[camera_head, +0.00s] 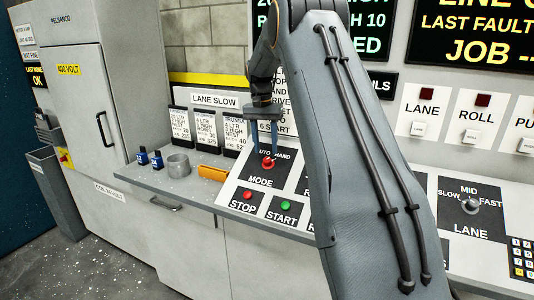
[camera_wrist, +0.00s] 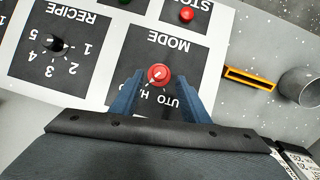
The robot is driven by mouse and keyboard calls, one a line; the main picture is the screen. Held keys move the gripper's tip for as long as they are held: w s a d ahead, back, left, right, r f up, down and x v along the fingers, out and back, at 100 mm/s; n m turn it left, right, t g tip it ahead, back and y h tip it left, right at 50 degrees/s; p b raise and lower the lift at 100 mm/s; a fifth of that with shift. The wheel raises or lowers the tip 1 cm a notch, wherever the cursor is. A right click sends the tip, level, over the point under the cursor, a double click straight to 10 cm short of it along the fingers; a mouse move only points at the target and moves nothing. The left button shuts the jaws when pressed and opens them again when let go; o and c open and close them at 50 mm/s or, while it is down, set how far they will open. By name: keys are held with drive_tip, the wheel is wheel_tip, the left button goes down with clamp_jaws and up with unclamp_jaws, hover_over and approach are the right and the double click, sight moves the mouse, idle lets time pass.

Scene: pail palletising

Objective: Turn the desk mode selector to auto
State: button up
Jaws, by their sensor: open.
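The mode selector is a red knob (camera_wrist: 159,75) on a black plate marked MODE, AUTO and HAND on the sloped desk panel. It also shows in the head view (camera_head: 268,162). My gripper (camera_wrist: 161,84) is open, with one blue finger on each side of the knob and a gap visible beside it. In the head view my gripper (camera_head: 264,153) points down at the MODE plate. The fingers hide part of the AUTO and HAND lettering. A small pale mark shows on the knob, but I cannot tell for sure which word it points at.
A red STOP button (camera_head: 248,195) and a green START button (camera_head: 285,206) sit just below the MODE plate. A RECIPE dial (camera_wrist: 58,45) is beside it. A grey cup (camera_head: 178,165) and an orange-framed item (camera_head: 213,173) lie on the desk to the left.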

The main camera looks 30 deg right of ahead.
sight(267, 159)
drive_tip(key=shift+s+d+f+p, duration=0.15)
drive_tip(key=shift+f+p, duration=0.35)
drive_tip(key=shift+f, duration=1.4)
clamp_jaws()
drive_tip(key=c, duration=1.1)
unclamp_jaws()
